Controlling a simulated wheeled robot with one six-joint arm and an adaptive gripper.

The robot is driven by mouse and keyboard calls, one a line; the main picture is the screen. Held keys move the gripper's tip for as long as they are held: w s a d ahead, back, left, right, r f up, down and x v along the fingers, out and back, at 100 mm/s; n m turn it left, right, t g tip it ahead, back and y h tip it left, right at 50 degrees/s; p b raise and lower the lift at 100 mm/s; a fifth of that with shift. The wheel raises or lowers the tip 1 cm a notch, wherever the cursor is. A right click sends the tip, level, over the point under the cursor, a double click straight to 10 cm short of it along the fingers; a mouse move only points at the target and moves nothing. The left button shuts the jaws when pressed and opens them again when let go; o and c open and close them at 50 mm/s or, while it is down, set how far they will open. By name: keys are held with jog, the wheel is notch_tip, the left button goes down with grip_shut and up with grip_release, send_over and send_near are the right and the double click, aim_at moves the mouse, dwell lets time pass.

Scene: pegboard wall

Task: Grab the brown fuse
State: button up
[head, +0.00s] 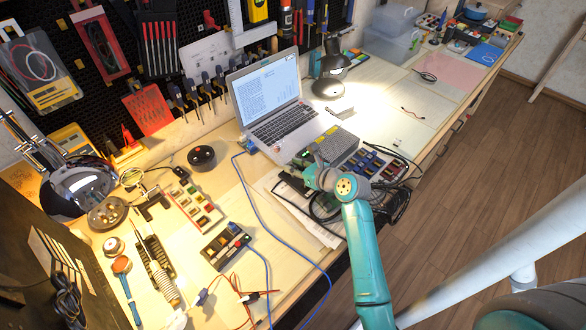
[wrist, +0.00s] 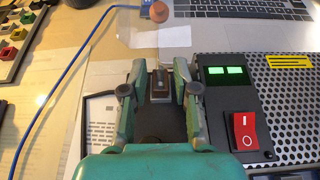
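My gripper (head: 298,174) is over the bench in front of the laptop, left of the perforated metal power supply (head: 337,146). In the wrist view my gripper (wrist: 160,72) has its two fingers apart. A small dark brown block (wrist: 159,84) with a pale edge shows between the fingers, with narrow gaps at its sides. I cannot tell whether this block is the brown fuse or how far below the fingertips it lies. A tray of coloured fuses (head: 205,222) lies to the left in the head view; its corner shows in the wrist view (wrist: 12,58). No brown fuse is clear there.
The power supply, with a red switch (wrist: 244,131), stands close right of my gripper. The laptop (head: 270,108) is behind it. A blue cable (head: 262,215) crosses the bench to the left. Black cables (head: 398,185) lie at the right.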

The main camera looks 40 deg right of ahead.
grip_shut()
